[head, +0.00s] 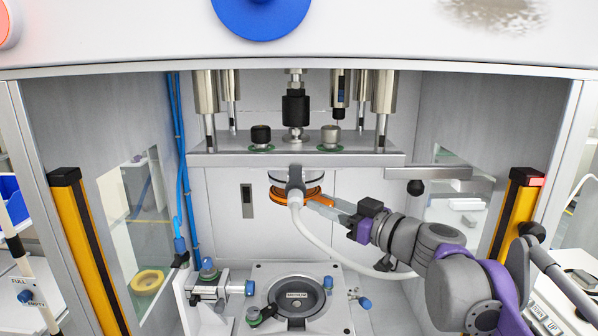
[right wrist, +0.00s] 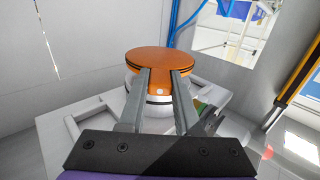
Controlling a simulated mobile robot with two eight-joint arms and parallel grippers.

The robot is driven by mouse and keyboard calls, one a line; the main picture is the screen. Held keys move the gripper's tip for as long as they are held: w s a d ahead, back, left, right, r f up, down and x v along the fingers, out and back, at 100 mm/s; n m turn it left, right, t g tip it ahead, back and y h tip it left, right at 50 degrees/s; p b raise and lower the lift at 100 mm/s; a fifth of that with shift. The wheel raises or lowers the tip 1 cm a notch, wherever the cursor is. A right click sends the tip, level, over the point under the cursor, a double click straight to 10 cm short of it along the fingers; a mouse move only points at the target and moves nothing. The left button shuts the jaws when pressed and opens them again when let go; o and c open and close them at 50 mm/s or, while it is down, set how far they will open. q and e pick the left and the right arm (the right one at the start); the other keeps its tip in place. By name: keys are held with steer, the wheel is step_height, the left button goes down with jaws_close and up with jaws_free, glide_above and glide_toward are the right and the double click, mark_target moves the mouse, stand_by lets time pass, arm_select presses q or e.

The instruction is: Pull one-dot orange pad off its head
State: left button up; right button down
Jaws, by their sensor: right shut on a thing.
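The orange pad (head: 280,196) is a flat round disc on the underside of the silver press head (head: 281,178), in the middle of the press. In the right wrist view the orange pad (right wrist: 160,61) shows its broad face, with the pale head (right wrist: 158,108) behind it. One light dot shows on the pad's near edge, between the fingers. My right gripper (head: 312,202) reaches in from the right and is shut on the pad's near edge; its fingers also show in the right wrist view (right wrist: 161,80). The pad appears against the head. My left gripper is not in view.
A white hose hangs from the head and curves under my right arm. Below is a round dark nest (head: 297,296) on the base plate (head: 345,318). Yellow-black posts (head: 86,250) flank the opening. A steel crossplate (head: 230,158) lies above. A yellow ring (head: 147,281) lies at left.

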steer(key=shift+f, duration=0.1)
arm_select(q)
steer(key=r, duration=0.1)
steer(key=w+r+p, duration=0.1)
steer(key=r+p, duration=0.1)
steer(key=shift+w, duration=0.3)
arm_select(e)
steer(key=v, duration=0.8)
stand_by(0.6)
